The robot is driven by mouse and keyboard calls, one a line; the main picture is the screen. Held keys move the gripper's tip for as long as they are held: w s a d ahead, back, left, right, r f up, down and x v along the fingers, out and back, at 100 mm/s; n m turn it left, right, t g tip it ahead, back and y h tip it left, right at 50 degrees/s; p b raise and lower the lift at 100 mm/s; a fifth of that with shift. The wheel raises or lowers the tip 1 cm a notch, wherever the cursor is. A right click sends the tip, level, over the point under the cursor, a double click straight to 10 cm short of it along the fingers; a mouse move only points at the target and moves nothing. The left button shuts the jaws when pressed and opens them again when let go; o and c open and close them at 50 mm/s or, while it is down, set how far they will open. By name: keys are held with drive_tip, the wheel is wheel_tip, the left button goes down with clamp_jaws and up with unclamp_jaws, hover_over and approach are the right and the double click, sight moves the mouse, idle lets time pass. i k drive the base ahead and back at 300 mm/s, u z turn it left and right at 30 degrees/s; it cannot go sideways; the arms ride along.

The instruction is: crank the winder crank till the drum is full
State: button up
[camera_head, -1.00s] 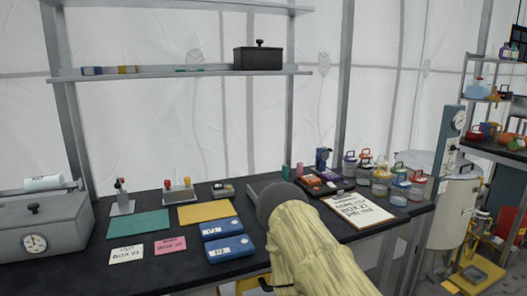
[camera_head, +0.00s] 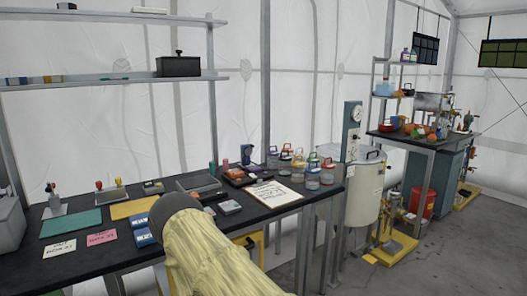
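I cannot make out a winder crank or a drum for certain. A silver boxy device (camera_head: 434,102) stands on the far bench at the right, too small to tell its parts. My arm, in a pale yellow sleeve with a dark rounded joint, reaches up from the bottom over the near black bench (camera_head: 110,262). My gripper does not show; the arm hides part of the bench behind it.
A clipboard (camera_head: 273,194) and lidded jars (camera_head: 312,175) are on the near bench's right end. Beside it stand a pale cylindrical tank (camera_head: 364,200) and a dial column (camera_head: 351,130). A red canister (camera_head: 420,203) is farther right. Grey floor (camera_head: 450,255) is open at lower right.

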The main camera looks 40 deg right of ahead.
sight(249, 150)
drive_tip(key=u, duration=0.3)
drive_tip(key=k, duration=0.05)
drive_tip(key=z, duration=1.2)
